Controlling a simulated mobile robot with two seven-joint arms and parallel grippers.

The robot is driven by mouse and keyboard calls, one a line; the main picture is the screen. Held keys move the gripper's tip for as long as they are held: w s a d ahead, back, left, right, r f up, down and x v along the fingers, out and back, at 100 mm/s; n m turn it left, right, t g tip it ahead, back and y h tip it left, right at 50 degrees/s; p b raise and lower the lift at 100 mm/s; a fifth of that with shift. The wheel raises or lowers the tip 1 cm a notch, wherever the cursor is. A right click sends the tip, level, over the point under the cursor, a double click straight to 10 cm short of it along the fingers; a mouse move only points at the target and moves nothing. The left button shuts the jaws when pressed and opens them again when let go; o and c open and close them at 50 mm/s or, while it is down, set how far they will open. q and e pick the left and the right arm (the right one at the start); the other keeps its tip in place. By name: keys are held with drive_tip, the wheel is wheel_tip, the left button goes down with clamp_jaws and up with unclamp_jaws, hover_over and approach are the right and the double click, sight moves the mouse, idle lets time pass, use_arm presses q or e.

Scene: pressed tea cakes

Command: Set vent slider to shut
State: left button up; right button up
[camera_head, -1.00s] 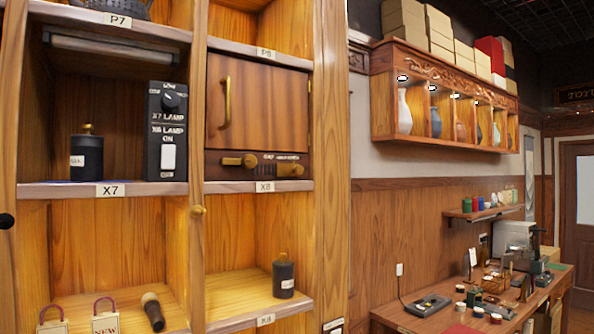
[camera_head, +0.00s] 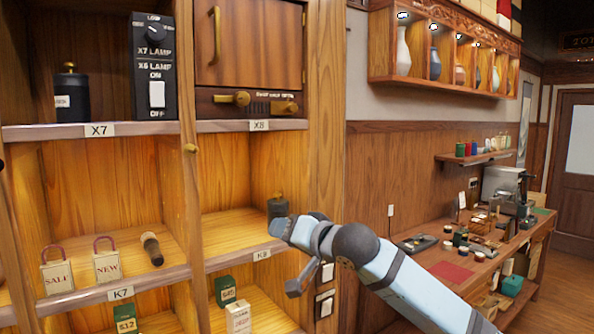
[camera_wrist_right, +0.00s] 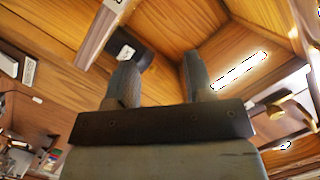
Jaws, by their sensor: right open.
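The vent panel is a dark strip under the wooden cabinet door (camera_head: 250,45) in compartment X8, in the head view. It carries a brass knob (camera_head: 238,98) at the left and a second brass piece (camera_head: 284,107) at the right, with a slotted part between. The small lettering above is too blurred to read, and I cannot tell which brass piece is the slider. My right gripper (camera_head: 287,258) is open and empty, below and apart from the panel, before compartment K8. In the right wrist view its fingers (camera_wrist_right: 160,82) are spread, with brass parts (camera_wrist_right: 293,107) at the right. My left gripper is out of view.
A dark canister (camera_head: 277,206) stands in K8 close behind my right gripper. The X8 shelf edge (camera_head: 225,126) lies between gripper and panel. A black lamp switch box (camera_head: 154,66) stands left of the door. A cluttered counter (camera_head: 470,268) is at the right.

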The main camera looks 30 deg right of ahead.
drive_tip(key=s+d+r+m+t+h, duration=0.1)
drive_tip(key=s+d+r, duration=0.1)
drive_tip(key=r, duration=0.6)
drive_tip(key=s+d+r+m+t, duration=0.1)
drive_tip(key=d+r+m, duration=0.1)
drive_tip(key=r, duration=0.6)
drive_tip(key=m+h, duration=0.1)
drive_tip(key=m, duration=0.1)
approach(295, 108)
drive_tip(key=w+p, duration=0.1)
drive_tip(key=w, duration=0.1)
drive_tip(key=w+a+p, duration=0.1)
drive_tip(key=w+p, duration=0.1)
drive_tip(key=w, duration=0.1)
drive_tip(key=w+p, duration=0.2)
drive_tip(key=w, duration=0.1)
drive_tip(key=shift+a, duration=0.25)
drive_tip(key=shift+w+a+f, duration=0.1)
drive_tip(key=shift+w, duration=0.2)
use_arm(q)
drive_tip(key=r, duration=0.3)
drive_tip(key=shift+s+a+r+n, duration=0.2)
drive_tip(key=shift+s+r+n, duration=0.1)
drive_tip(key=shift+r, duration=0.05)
use_arm(e)
drive_tip(key=shift+w, duration=0.1)
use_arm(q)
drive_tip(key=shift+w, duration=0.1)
